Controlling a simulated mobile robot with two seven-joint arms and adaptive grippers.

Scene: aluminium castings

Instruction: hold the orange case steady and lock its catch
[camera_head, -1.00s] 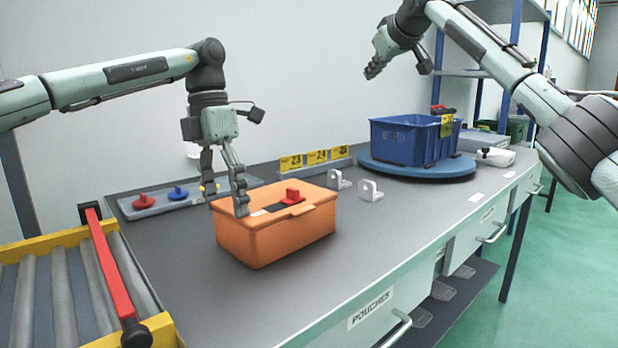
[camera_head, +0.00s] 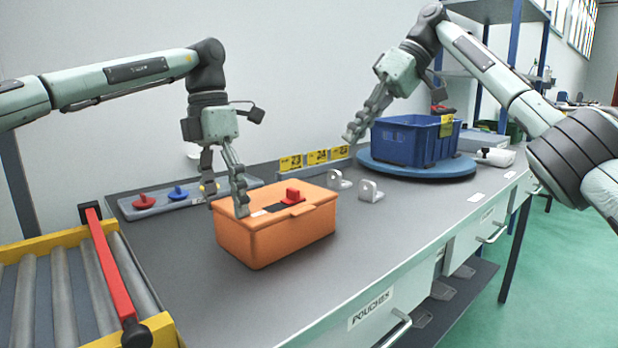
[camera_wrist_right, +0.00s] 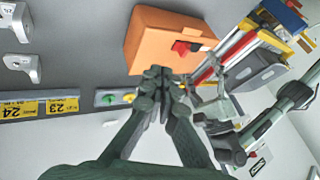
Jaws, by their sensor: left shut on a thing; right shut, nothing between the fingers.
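The orange case (camera_head: 275,235) stands on the grey workbench with its lid down. A red catch (camera_head: 292,197) sits on top of the lid, beside a dark patch. My left gripper (camera_head: 227,208) is shut on the case at its left end, with fingers on either side of the wall. My right gripper (camera_head: 350,138) is shut and empty, in the air above and behind the case, left of the blue bin. In the right wrist view the case (camera_wrist_right: 150,38) and its red catch (camera_wrist_right: 182,47) show beyond the closed right fingertips (camera_wrist_right: 157,72).
A blue bin (camera_head: 405,140) stands on a round blue turntable (camera_head: 432,171). Two white brackets (camera_head: 371,191) stand right of the case. A tray (camera_head: 160,208) with red and blue knobs lies behind it. A roller conveyor (camera_head: 60,290) is at left. The bench front is clear.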

